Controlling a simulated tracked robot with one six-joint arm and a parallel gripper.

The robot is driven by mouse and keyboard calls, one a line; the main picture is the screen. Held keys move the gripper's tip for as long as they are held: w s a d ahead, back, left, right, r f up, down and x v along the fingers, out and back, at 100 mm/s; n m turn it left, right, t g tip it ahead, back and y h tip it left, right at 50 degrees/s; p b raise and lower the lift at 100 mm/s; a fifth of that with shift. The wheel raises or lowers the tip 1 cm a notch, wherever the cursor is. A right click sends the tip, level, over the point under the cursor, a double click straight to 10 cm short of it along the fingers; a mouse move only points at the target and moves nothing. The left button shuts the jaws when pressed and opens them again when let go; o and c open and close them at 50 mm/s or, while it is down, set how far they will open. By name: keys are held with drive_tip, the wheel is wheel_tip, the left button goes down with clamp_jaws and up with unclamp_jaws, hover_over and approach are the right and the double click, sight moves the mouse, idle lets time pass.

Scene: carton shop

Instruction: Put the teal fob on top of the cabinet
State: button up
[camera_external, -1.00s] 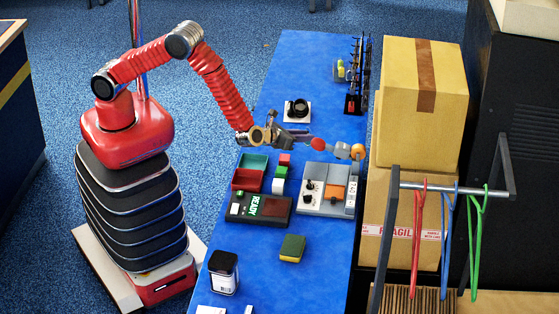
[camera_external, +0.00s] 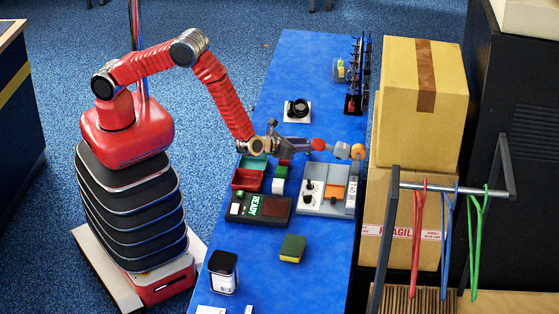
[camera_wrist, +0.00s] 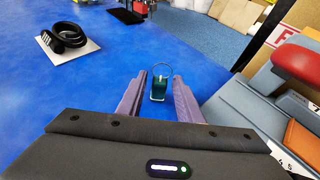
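The teal fob (camera_wrist: 158,88), a small dark teal tag with a thin wire ring, is on the blue table in the wrist view. My gripper (camera_wrist: 158,98) is open, with one purple-grey finger on each side of the fob and gaps on both sides. In the external view my gripper (camera_external: 298,143) is low over the table, beside the grey console, and the fob cannot be made out there. A tall black unit (camera_external: 525,120) at the right edge looks like a cabinet; I cannot tell if it is the task's cabinet.
The grey console (camera_external: 311,204) with red and orange knobs is close on my gripper's right in the wrist view. A red open box (camera_external: 247,180), a READY panel (camera_external: 270,208) and a white pad (camera_external: 291,118) are nearby. Stacked cartons (camera_external: 420,110) stand beyond the table.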

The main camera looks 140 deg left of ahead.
drive_tip(key=shift+o, duration=0.2)
drive_tip(key=shift+r, duration=0.1)
drive_tip(key=shift+d+r, duration=0.1)
drive_tip(key=shift+d, duration=0.05)
drive_tip(key=v, duration=1.1)
drive_tip(key=shift+d, duration=0.4)
drive_tip(key=s+d+r+n+h, duration=0.2)
drive_tip(key=s+d+r+n, duration=0.25)
drive_tip(key=d+r, duration=0.35)
drive_tip(key=s+d+r+n+h, duration=0.2)
drive_tip(key=s+d+r+n, duration=0.1)
drive_tip(key=d+r+n, duration=0.5)
drive_tip(key=s+d+r+n+t+h, duration=0.1)
drive_tip(key=s+d+r+t+h, duration=0.1)
drive_tip(key=d, duration=0.7)
drive_tip(key=s+d+r+n+t+h, duration=0.1)
drive_tip(key=s+d+r+h, duration=0.3)
drive_tip(key=d, duration=0.4)
drive_tip(key=s+d+r+n+t+h, duration=0.2)
drive_tip(key=s+d, duration=0.4)
drive_tip(key=d, duration=0.3)
wheel_tip(320, 180, up, 3)
drive_tip(key=shift+d+f+n+t+h, duration=0.2)
drive_tip(key=shift+d+n+t+h, duration=0.1)
drive_tip(key=shift+n+h, duration=0.45)
